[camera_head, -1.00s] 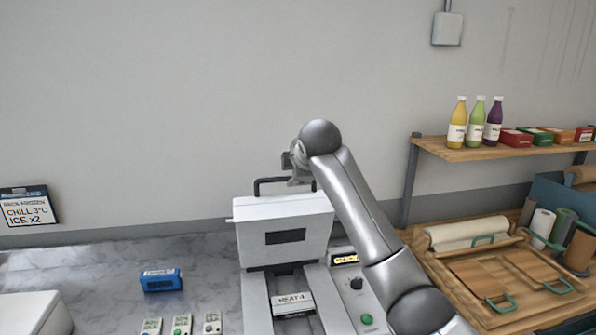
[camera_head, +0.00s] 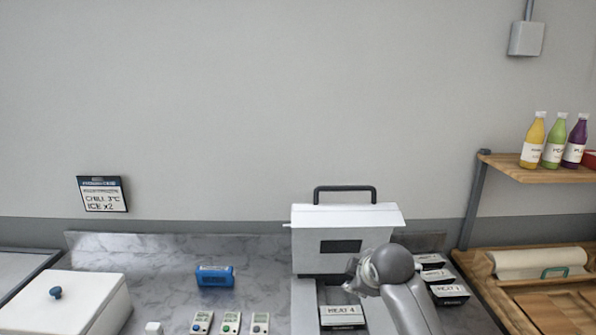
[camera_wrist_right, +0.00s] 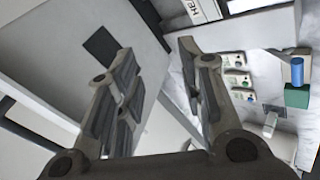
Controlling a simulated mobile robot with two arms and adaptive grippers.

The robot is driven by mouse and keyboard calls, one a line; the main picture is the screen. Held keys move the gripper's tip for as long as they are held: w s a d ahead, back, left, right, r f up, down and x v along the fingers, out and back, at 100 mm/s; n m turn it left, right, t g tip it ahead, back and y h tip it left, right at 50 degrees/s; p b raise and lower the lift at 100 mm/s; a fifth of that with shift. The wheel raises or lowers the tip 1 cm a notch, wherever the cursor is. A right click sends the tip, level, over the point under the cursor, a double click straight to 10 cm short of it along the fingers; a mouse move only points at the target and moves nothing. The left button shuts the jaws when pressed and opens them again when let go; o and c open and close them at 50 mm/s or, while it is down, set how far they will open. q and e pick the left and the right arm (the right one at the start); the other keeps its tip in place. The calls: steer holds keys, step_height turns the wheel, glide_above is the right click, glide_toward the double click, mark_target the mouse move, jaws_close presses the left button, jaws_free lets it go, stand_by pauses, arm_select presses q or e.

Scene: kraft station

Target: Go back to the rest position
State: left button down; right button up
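My right gripper (camera_head: 358,272) is in front of the white press (camera_head: 312,262), below its dark top handle (camera_head: 345,189) and apart from it in the head view. In the right wrist view my right gripper (camera_wrist_right: 157,55) shows its two dark fingers spread apart, with nothing between them. The press lid looks upright. A black tray labelled HEAT 4 (camera_head: 341,311) sits at the press's front, below the gripper. My left gripper is not in view.
A blue device (camera_head: 214,276) and several small timers stand on the marble counter. A white lidded box (camera_head: 62,302) is at left. Several black trays (camera_head: 449,291) lie right of the press. A wooden shelf (camera_head: 510,170) with bottles is at right.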

steer(key=s+d+f+m+g, duration=0.25)
steer(key=s+f+m, duration=0.25)
steer(key=s+f, duration=1.25)
steer(key=s+d+f+m+g, duration=0.15)
steer(key=s+m, duration=0.25)
steer(key=s, duration=0.8)
steer(key=s+d+f+m+g, duration=0.1)
steer(key=s+d+m, duration=0.15)
steer(key=s, duration=1.05)
step_height(320, 180, down, 32)
steer(key=a+g+b, duration=0.1)
steer(key=b, duration=0.7)
steer(key=s+d+f+g+b, duration=0.1)
steer(key=s+f+b, duration=0.2)
steer(key=s+f, duration=0.5)
steer(key=s+d+f+b, duration=0.2)
steer(key=s+f, duration=0.7)
steer(key=f, duration=0.7)
steer(key=shift+s+f+g+h+b, duration=0.2)
steer(key=shift+g+h+b, duration=0.2)
steer(key=shift+b, duration=0.35)
